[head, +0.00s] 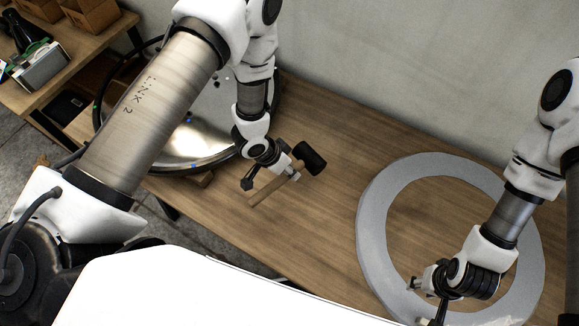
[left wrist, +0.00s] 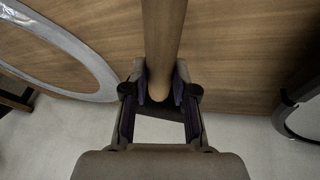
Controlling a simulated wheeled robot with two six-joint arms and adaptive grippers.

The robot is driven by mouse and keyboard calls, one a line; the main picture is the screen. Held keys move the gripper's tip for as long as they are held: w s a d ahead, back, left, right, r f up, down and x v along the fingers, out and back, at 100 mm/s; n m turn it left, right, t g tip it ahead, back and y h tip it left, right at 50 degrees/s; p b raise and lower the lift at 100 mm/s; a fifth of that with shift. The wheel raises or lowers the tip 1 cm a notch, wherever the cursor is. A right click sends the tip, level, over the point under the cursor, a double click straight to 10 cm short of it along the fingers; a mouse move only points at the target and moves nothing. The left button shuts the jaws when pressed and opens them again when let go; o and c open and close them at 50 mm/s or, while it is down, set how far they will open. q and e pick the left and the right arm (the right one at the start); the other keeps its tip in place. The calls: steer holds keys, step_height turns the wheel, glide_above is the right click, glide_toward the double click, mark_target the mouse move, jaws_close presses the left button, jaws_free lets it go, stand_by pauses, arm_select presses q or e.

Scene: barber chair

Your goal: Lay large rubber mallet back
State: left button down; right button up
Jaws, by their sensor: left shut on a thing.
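The large rubber mallet has a black head (head: 309,158) and a pale wooden handle (head: 268,191). My left gripper (head: 272,184) is shut on the handle, with the black head just to the right of the fingers. In the left wrist view the wooden handle (left wrist: 163,40) runs up from between the fingers (left wrist: 163,90), and the head is out of sight. The mallet is over the wooden table (head: 320,215); I cannot tell whether it touches the top. My right gripper (head: 424,297) is over the grey ring's near left part, its fingers apart with nothing seen between them.
A large flat grey ring (head: 374,215) lies on the table's right part. A round shiny dark-rimmed disc (head: 215,135) is at the left, behind my left arm. A side table (head: 75,75) with boxes and a bottle stands far left. Bare wood lies between disc and ring.

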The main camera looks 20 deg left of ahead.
arm_select(q)
step_height(320, 180, down, 7)
steer(key=b, duration=0.4)
steer(key=shift+f+b, duration=0.2)
steer(key=shift+b, duration=0.1)
arm_select(e)
step_height(320, 180, down, 5)
steer(key=shift+f, duration=0.15)
arm_select(q)
steer(key=shift+w, duration=0.1)
steer(key=c, duration=0.8)
jaws_free()
steer(key=shift+c, duration=0.2)
steer(key=v, duration=1.2)
